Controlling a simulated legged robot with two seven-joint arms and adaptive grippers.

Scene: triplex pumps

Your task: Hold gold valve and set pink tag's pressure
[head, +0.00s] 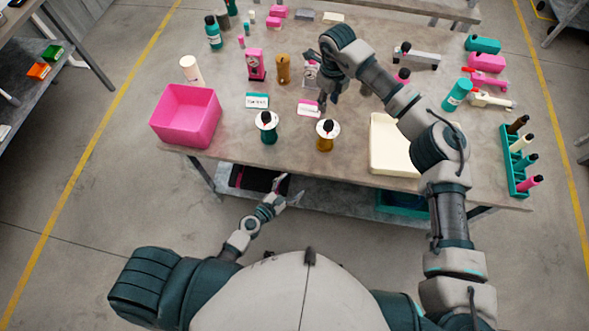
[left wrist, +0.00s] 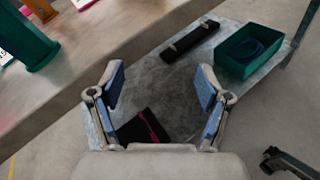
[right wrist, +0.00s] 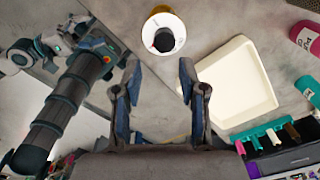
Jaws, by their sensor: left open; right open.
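The gold valve (head: 325,142), a gold cylinder with a white dial and black knob, stands upright near the table's front edge. Its white dial (right wrist: 157,42) shows beyond the fingertips in the right wrist view. The pink tag (head: 308,108), a pink and white card, lies just behind it, partly hidden by my right gripper. My right gripper (head: 323,100) is open and empty above the table, behind the gold valve; it also shows in the right wrist view (right wrist: 158,70). My left gripper (head: 287,190) is open and empty below the front edge, over the lower shelf (left wrist: 165,80).
A teal valve (head: 268,133) and teal tag (head: 257,101) stand left of the gold valve. A pink bin (head: 186,115) is at the table's left, a cream tray (head: 390,150) right. The table edge (left wrist: 120,60) lies beside my left gripper.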

